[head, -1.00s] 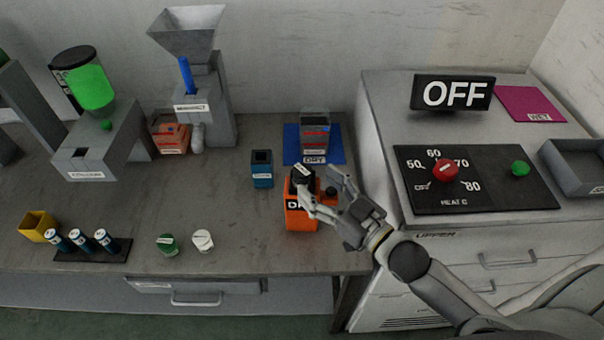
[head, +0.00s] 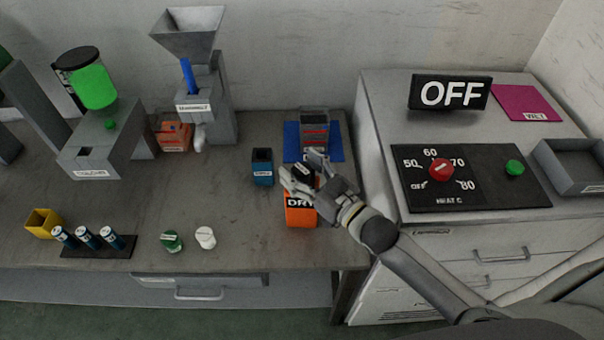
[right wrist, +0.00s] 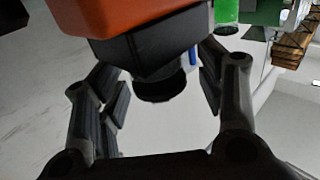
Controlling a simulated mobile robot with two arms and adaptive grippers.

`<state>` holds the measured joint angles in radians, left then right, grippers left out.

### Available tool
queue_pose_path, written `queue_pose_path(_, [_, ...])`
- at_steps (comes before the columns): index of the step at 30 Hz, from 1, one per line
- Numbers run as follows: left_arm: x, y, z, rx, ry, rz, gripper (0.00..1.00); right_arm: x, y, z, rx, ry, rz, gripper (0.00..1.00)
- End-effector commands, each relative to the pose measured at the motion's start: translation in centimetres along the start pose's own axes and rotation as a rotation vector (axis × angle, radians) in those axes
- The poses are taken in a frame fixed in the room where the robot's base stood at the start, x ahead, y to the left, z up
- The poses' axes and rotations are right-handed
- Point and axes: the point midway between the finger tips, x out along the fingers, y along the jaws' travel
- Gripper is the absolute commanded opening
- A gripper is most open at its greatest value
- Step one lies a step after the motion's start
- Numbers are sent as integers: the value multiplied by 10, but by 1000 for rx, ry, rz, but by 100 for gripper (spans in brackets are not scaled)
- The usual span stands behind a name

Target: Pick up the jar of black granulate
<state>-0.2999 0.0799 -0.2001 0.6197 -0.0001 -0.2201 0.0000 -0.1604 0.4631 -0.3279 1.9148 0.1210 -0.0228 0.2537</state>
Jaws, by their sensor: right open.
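A small black round-topped piece (head: 303,171), which looks like the jar of black granulate, is at the top of the orange box marked DRY (head: 301,212). My right gripper (head: 304,170) is open, with one finger on either side of it. In the right wrist view the orange box (right wrist: 135,14) hangs at the top, with a black block (right wrist: 150,50) below it and a dark cylinder (right wrist: 158,88) between the open fingers. A gap shows on both sides of the cylinder. My left gripper is not in view.
A teal container (head: 262,168) stands just left of my right gripper. A grey container (head: 314,124) stands behind on a blue mat (head: 292,140). Green (head: 171,241) and white (head: 205,238) jars stand at the bench's front. The heater cabinet (head: 385,150) is close on the right.

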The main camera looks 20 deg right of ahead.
Motion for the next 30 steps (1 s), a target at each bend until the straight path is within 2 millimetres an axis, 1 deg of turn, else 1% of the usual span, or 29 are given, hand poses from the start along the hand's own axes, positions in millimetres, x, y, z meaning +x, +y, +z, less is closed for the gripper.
queue_pose_path(1, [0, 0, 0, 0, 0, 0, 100, 0, 0, 0, 0, 0, 0, 59])
queue_pose_path(2, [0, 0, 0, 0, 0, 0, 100, 0, 0, 0, 0, 0, 0, 56])
queue_pose_path(12, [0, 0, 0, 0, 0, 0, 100, 0, 0, 0, 0, 0, 0, 13])
queue_pose_path(23, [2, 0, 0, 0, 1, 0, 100, 0, 0, -3, -1, 1, 0, 13])
queue_pose_path(26, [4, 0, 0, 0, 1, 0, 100, 0, 0, -9, -1, 3, 0, 13])
queue_pose_path(30, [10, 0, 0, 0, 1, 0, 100, 0, 0, -22, -1, 5, 0, 13])
